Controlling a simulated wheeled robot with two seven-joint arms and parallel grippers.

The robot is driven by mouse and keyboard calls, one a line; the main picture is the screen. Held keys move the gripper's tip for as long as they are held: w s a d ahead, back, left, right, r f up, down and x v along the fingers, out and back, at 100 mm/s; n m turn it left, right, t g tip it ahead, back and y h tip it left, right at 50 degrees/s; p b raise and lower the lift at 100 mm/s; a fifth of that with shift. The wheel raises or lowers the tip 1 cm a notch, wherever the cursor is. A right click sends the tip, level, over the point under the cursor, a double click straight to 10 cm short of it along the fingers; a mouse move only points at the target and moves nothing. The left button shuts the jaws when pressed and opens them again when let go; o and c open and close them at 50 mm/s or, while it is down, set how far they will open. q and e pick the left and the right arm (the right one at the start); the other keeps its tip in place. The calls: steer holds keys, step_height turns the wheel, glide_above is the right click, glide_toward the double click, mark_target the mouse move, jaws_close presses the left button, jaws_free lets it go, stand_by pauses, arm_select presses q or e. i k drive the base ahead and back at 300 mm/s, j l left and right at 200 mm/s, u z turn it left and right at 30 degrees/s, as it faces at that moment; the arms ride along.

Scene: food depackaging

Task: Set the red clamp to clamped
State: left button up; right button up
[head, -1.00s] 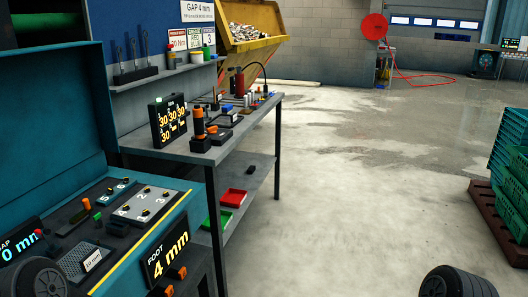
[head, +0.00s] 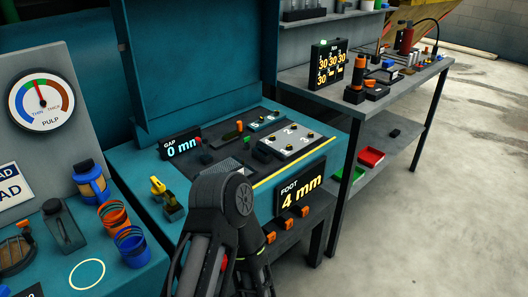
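I cannot single out the red clamp for certain. In the head view, the teal bench (head: 222,180) in the middle carries a dark fixture with small levers. They include an orange-tipped lever (head: 239,126) and a green-tipped one (head: 246,140); the parts are too small to tell whether any is clamped. A yellow-handled piece (head: 157,185) stands at its left front corner. One of my dark arms rises at bottom centre and covers part of the bench front. No fingertips of either gripper show.
A gap display (head: 181,145) reads 0 mm and a foot display (head: 300,190) reads 4 mm. Orange pedals (head: 285,223) sit below it. Cups (head: 130,242) and a pulp gauge (head: 41,100) are at left. A grey workbench (head: 325,92) is at right, with open floor (head: 450,200) beyond.

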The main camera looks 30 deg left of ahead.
mark_target(202, 142)
steer(key=u, duration=1.35)
steer(key=k, duration=0.25)
steer(key=i+l+z, duration=0.1)
steer(key=l+z, duration=0.2)
steer(key=i+l+z, duration=0.25)
steer(key=i+z, duration=0.2)
steer(key=i, duration=0.05)
